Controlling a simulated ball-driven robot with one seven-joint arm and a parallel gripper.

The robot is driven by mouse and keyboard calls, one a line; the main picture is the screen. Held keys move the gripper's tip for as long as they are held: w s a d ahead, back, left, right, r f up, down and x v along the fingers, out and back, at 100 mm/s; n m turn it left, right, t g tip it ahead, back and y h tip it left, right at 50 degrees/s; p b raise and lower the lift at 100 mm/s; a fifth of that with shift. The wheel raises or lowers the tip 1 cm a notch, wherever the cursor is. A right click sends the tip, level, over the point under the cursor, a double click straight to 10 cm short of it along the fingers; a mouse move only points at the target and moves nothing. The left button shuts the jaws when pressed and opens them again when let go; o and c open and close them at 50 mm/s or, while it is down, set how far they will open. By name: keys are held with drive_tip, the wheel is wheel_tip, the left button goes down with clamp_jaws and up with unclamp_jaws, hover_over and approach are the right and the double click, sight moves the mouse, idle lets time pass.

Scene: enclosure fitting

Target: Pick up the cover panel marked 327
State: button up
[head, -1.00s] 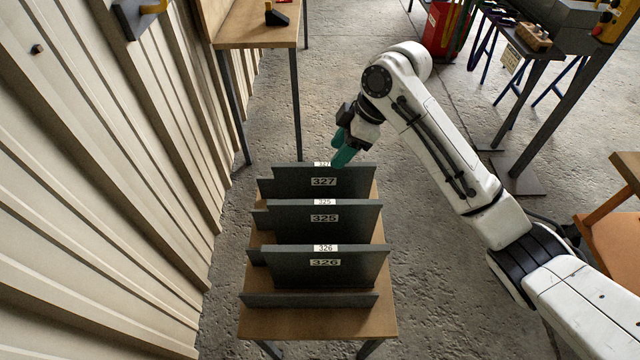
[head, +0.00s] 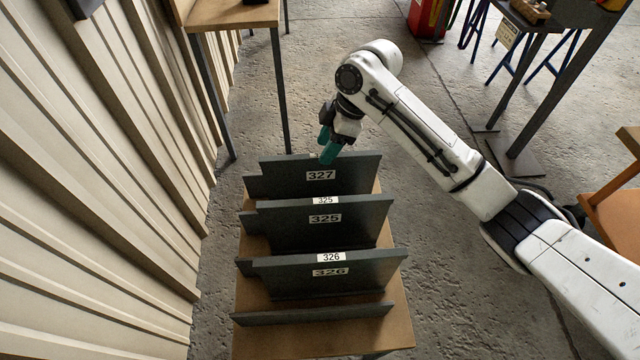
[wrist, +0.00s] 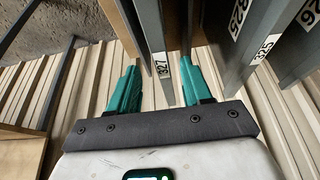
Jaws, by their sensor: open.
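The dark grey cover panel marked 327 (head: 290,178) stands upright at the far end of the wooden rack table, behind panels 325 and 326. My gripper (head: 325,147) is at its top edge, near the middle, and covers most of the label there. In the wrist view my gripper (wrist: 160,68) is open, with its two teal fingers apart. The top edge of panel 327 (wrist: 152,35), with its label, shows between the fingers. I cannot tell whether either finger touches it.
Panel 325 (head: 285,230) and panel 326 (head: 300,283) stand upright in front, with narrow gaps between. A ribbed wall (head: 100,200) runs along the left. Another table (head: 235,17) stands behind. An orange-brown bench (head: 610,205) is at the right.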

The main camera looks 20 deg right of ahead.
sight(318, 165)
drive_tip(key=x, duration=0.6)
drive_tip(key=shift+s+f, duration=0.15)
drive_tip(key=shift+f, duration=0.25)
drive_tip(key=shift+c, duration=0.4)
clamp_jaws()
drive_tip(key=shift+r, duration=0.15)
idle(0.6)
